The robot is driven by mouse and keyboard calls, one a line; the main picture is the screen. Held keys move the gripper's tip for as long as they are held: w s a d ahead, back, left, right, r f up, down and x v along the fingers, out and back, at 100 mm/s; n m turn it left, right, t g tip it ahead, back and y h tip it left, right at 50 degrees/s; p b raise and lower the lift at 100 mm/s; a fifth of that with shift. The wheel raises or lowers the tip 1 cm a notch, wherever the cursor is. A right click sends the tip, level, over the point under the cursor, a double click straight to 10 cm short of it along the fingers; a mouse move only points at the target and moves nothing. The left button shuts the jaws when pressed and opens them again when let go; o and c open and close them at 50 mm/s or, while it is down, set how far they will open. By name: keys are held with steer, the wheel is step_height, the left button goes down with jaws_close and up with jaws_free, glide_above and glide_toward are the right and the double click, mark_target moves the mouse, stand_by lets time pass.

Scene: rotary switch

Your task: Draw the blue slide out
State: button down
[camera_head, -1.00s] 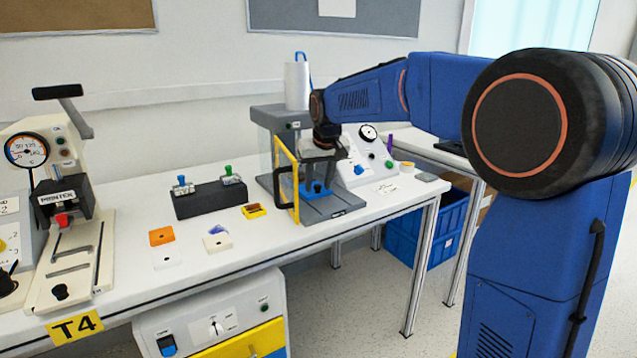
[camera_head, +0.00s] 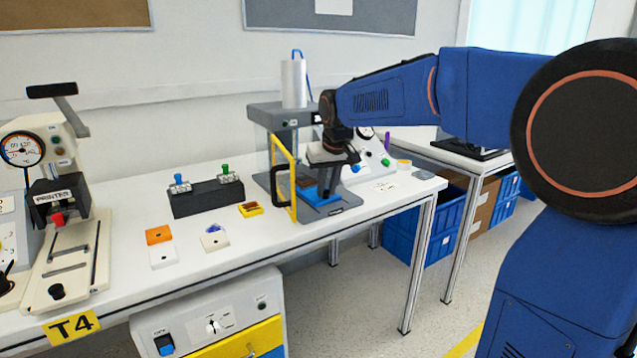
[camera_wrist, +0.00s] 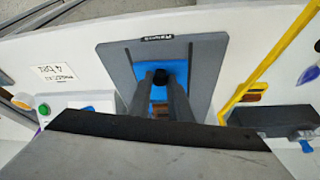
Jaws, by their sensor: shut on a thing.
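The blue slide (camera_head: 324,195) lies on the grey base of the press-like machine (camera_head: 268,114) with the yellow-framed guard (camera_head: 285,178). In the wrist view the blue slide (camera_wrist: 180,70) shows around my fingers, with a black knob (camera_wrist: 161,78) near its front end. My gripper (camera_head: 323,184) points down over the slide. In the wrist view my gripper (camera_wrist: 160,82) is shut on that knob, between its two dark fingers. A brown piece shows in the slide behind the knob. My fingers hide part of the slide.
A black box with blue and green switches (camera_head: 206,197) stands left of the machine. A small yellow tray (camera_head: 251,209) and several flat pieces lie in front. A sloped panel with a gauge and buttons (camera_head: 376,150) stands right. The front table edge is close.

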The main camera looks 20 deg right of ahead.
steer(key=s, duration=0.2)
steer(key=s+d, duration=0.1)
steer(key=s, duration=0.1)
steer(key=s+d, duration=0.1)
steer(key=s, duration=0.1)
steer(key=shift+s+r, duration=0.1)
steer(key=shift+s, duration=0.05)
steer(key=shift+s+d, duration=0.1)
steer(key=shift+s, duration=0.1)
steer(key=c, duration=1.6)
jaws_free()
steer(key=shift+s, duration=0.1)
steer(key=v, duration=1.7)
steer(key=shift+s+d, duration=0.1)
